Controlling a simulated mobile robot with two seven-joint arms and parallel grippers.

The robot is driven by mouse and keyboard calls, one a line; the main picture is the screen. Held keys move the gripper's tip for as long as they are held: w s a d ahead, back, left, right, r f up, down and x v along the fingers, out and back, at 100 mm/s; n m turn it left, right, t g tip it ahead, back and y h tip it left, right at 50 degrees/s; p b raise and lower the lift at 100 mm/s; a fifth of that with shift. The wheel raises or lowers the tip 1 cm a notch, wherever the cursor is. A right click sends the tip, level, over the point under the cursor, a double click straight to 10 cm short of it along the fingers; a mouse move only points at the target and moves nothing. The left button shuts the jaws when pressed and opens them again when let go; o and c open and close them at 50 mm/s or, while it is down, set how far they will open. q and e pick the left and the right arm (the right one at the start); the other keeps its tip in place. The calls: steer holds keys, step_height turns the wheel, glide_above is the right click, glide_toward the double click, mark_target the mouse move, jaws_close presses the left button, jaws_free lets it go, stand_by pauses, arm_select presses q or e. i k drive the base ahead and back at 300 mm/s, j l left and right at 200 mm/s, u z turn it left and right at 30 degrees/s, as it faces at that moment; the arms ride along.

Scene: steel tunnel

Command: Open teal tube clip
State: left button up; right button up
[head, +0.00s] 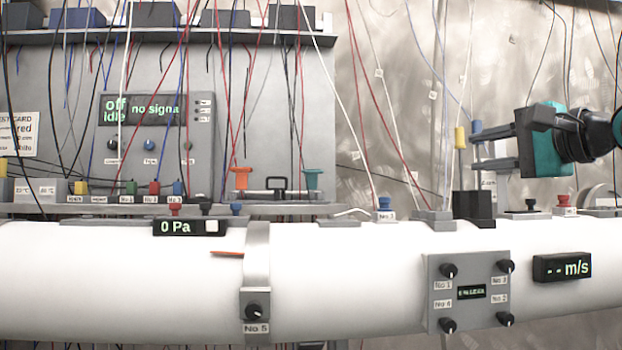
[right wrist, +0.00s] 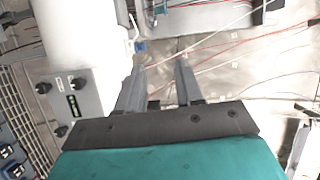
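A small teal clip-like piece (head: 313,178) stands on the ledge behind the white tube, right of a black handle (head: 276,184). An orange piece (head: 240,178) of similar shape stands left of the handle. Whether the teal piece is open or closed is too small to tell. My right gripper (head: 480,148) comes in from the right, well to the right of the teal piece and above the tube. Its two fingers are apart, and nothing shows held between them in the right wrist view (right wrist: 158,75). My left gripper is not in view.
The white tube (head: 110,270) runs across the front, with a knob panel (head: 468,292) and a clamp band (head: 257,255). Yellow-topped and blue-topped posts (head: 460,140) stand by my right fingertips. Many wires hang in front of the grey control panel (head: 155,150).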

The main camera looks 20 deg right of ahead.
mark_target(313, 180)
steer(key=i+j, duration=0.1)
steer(key=i, duration=0.6)
steer(key=i+j, duration=0.1)
steer(key=i, duration=0.6)
